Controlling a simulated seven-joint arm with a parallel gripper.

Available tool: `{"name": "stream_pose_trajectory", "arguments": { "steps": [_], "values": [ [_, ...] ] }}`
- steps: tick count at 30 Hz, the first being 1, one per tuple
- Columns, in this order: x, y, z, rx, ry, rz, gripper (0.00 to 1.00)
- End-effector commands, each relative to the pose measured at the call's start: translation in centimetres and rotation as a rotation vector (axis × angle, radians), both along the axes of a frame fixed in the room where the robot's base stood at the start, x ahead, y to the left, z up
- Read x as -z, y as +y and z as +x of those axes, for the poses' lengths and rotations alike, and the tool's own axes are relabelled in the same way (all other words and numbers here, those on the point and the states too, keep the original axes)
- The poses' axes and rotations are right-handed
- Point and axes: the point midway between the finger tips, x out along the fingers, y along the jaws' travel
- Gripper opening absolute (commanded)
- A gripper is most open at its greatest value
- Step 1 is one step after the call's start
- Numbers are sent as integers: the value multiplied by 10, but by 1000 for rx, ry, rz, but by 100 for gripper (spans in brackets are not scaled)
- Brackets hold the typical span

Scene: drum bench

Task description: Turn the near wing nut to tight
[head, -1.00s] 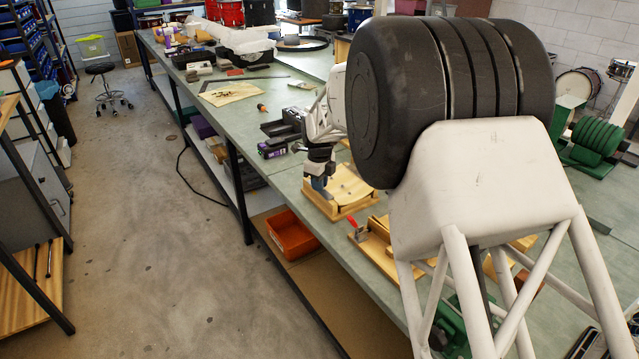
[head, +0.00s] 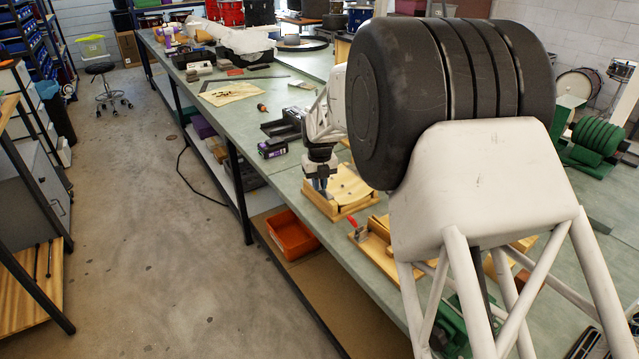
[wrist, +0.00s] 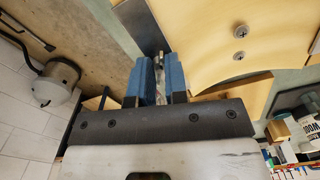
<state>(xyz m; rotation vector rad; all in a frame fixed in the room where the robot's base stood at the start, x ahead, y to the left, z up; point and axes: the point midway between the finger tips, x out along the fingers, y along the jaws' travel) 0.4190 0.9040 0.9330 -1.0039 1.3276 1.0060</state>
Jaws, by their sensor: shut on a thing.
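My gripper (head: 321,186) points down at the near-left side of a small wooden fixture (head: 350,196) on the green bench. In the wrist view its two blue fingers (wrist: 157,78) are shut on a small metal piece, the near wing nut (wrist: 159,62). Most of the nut is hidden between the fingers, and its wing angle cannot be read. The fixture's pale wooden board (wrist: 215,50) lies to the right of the fingers and carries two screw heads. In the head view the nut is hidden by the gripper.
A second wooden fixture with a red-handled clamp (head: 353,228) stands nearer on the bench. A black and purple box (head: 272,150) and a black tray (head: 281,128) lie beyond my gripper. An orange bin (head: 291,236) sits on the shelf below.

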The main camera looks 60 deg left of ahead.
Motion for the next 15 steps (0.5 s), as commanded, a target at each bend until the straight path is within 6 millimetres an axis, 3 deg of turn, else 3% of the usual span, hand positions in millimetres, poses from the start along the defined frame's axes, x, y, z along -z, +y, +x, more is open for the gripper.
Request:
{"name": "stream_pose_trajectory", "arguments": {
  "steps": [13,14,15],
  "values": [
    [0,0,0,12,0,0,0],
    [0,0,0,12,0,0,17],
    [0,0,0,12,0,0,23]
  ]
}}
